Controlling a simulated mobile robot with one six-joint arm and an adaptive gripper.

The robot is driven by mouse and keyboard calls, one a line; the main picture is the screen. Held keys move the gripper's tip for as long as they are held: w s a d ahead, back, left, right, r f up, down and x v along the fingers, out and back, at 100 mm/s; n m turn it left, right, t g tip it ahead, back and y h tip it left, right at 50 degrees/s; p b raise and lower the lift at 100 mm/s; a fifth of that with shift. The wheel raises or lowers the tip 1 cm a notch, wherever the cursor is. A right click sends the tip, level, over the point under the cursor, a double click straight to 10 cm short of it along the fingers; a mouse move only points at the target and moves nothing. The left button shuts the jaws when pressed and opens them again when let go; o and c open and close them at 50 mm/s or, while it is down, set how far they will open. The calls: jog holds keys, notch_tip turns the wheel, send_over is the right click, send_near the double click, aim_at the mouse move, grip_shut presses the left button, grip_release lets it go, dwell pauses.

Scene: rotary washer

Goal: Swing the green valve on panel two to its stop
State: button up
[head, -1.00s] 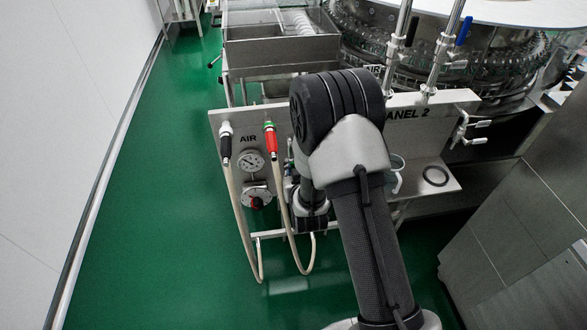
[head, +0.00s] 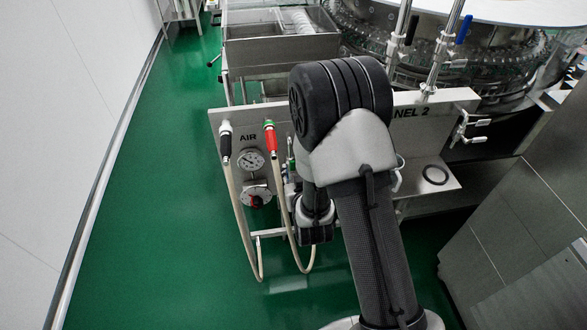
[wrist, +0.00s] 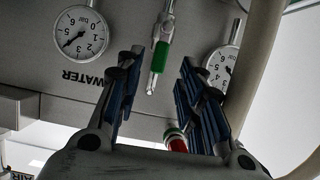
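The green valve (wrist: 161,57) shows in the wrist view as a slim metal lever with a green sleeve, standing roughly upright in the picture in front of the panel. My gripper (wrist: 158,76) is open, its blue-padded fingers on either side of the lever's lower end as seen there. No contact shows, and I cannot tell how far the lever is in depth. In the head view a small green part (head: 291,150) shows left of my arm. My arm hides most of panel two (head: 436,103), and the fingertips are hidden there.
In the wrist view a gauge marked WATER (wrist: 81,35) is at left, another gauge (wrist: 222,66) at right, and a pale hose (wrist: 257,65) runs close to the right finger. Hoses with black (head: 226,143) and red (head: 271,140) ends hang left of my arm.

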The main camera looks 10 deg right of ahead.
jog(key=v, duration=0.3)
dwell(0.5)
jog(key=s+d+r+g, duration=0.1)
jog(key=s+r+g, duration=0.45)
jog(key=r, duration=0.85)
jog(key=s+d+r+g, duration=0.1)
jog(key=s+r, duration=0.3)
jog(key=s, duration=0.8)
jog(key=s+d+r+g, duration=0.1)
jog(key=s+r+g, duration=0.1)
jog(key=s, duration=1)
jog(key=shift+s+d+r, duration=0.3)
jog(key=shift+d+r, duration=0.1)
jog(key=shift+r, duration=0.5)
